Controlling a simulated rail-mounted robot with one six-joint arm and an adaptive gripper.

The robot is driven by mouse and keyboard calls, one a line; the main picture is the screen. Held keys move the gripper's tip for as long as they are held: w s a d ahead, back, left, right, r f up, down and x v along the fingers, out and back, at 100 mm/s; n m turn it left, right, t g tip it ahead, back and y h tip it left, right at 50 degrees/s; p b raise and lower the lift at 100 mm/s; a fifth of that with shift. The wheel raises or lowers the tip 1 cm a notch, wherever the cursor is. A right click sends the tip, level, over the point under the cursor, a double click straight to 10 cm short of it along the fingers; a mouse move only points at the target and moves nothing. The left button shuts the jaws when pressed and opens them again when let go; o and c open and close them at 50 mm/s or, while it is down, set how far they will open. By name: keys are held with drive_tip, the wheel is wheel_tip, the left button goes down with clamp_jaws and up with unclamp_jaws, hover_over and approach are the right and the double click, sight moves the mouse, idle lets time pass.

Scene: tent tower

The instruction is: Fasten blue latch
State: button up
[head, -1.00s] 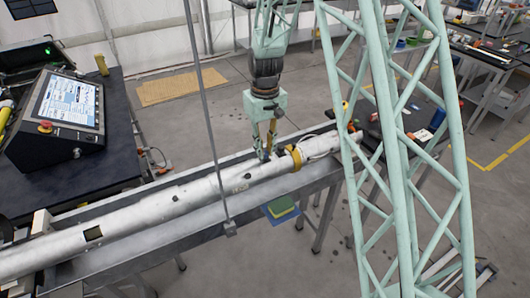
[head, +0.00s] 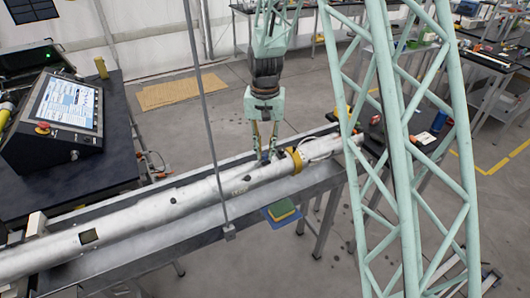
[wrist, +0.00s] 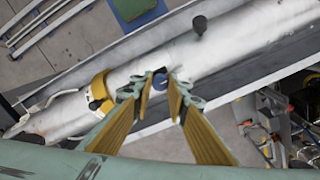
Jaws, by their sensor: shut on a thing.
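The blue latch (wrist: 159,81) is a small round blue piece on the side of a long silver tube (head: 130,221), between my fingertips in the wrist view. My gripper (head: 268,158) points down at the tube just left of its yellow-orange collar (head: 295,160). In the wrist view my gripper (wrist: 162,82) has its two fingers on either side of the latch, shut on it. The fingers partly cover the latch, so its exact turn cannot be told. In the head view the latch is hidden at the fingertips.
The tube lies in a long grey metal trough (head: 188,236). A thin grey post (head: 211,130) and a pale green lattice tower (head: 400,150) stand in front of it. A console with a screen (head: 66,102) is at left. A black knob (wrist: 199,25) sticks up from the tube.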

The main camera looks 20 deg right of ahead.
sight(265, 155)
idle(0.3)
drive_tip(key=o, duration=0.9)
drive_tip(key=shift+r, duration=0.15)
drive_tip(key=shift+r, duration=5.85)
